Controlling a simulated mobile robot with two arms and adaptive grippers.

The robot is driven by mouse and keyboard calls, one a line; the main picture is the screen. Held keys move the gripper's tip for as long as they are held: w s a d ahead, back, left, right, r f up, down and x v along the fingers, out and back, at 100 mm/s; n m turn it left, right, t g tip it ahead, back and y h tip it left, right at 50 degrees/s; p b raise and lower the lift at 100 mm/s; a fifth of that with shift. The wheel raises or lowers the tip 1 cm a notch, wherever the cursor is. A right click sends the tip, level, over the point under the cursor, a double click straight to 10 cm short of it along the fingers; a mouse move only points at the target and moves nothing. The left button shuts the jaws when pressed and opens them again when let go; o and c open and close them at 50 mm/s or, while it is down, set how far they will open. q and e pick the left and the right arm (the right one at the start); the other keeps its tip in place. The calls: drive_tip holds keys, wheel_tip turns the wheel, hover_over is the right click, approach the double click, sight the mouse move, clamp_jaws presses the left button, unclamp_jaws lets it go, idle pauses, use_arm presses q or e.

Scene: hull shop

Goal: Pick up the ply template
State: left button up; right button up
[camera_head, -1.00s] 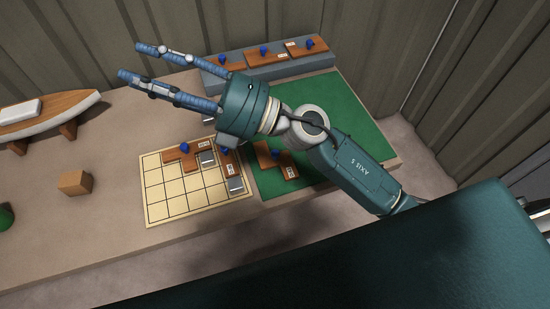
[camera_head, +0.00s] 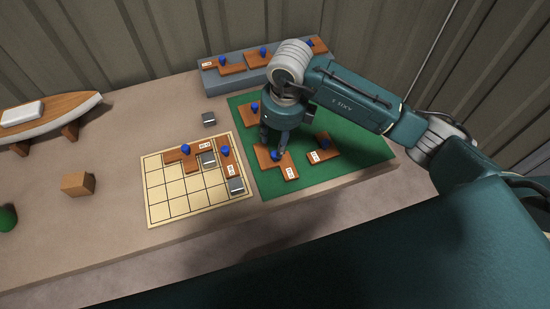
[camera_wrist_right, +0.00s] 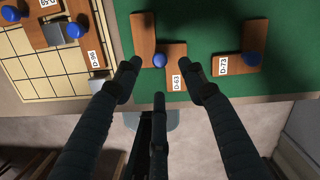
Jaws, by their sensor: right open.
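Several brown wooden ply templates with blue knobs and white labels lie about. The one marked D-63 (camera_head: 288,170) lies on the green mat (camera_head: 355,148), with its blue knob (camera_wrist_right: 159,60) visible in the wrist view. My right gripper (camera_head: 274,150) points down above this template, its fingers open and spread near the knob. In the right wrist view the fingertips (camera_wrist_right: 163,82) frame the knob, with nothing between them. The template marked D-73 (camera_wrist_right: 229,64) lies to its right, and it also shows in the head view (camera_head: 325,155). My left gripper is out of view.
A gridded board (camera_head: 165,207) to the left holds two templates and grey blocks. A grey rack (camera_head: 222,88) at the back holds more templates. A wooden block (camera_head: 77,184) and a model hull (camera_head: 45,118) stand at left. A grey block (camera_head: 209,119) sits behind the board.

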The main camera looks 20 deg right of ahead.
sight(275, 154)
drive_tip(key=shift+f, duration=0.4)
drive_tip(key=shift+f+p, duration=0.55)
drive_tip(key=shift+f, duration=0.1)
drive_tip(key=f, duration=0.1)
drive_tip(key=f+p, duration=0.1)
drive_tip(key=f, duration=0.1)
drive_tip(key=shift+w+a+f, duration=0.15)
drive_tip(key=shift+w+f, duration=0.1)
drive_tip(key=shift+f, duration=0.05)
drive_tip(key=shift+w+f, duration=0.1)
drive_tip(key=shift+f, duration=0.25)
clamp_jaws()
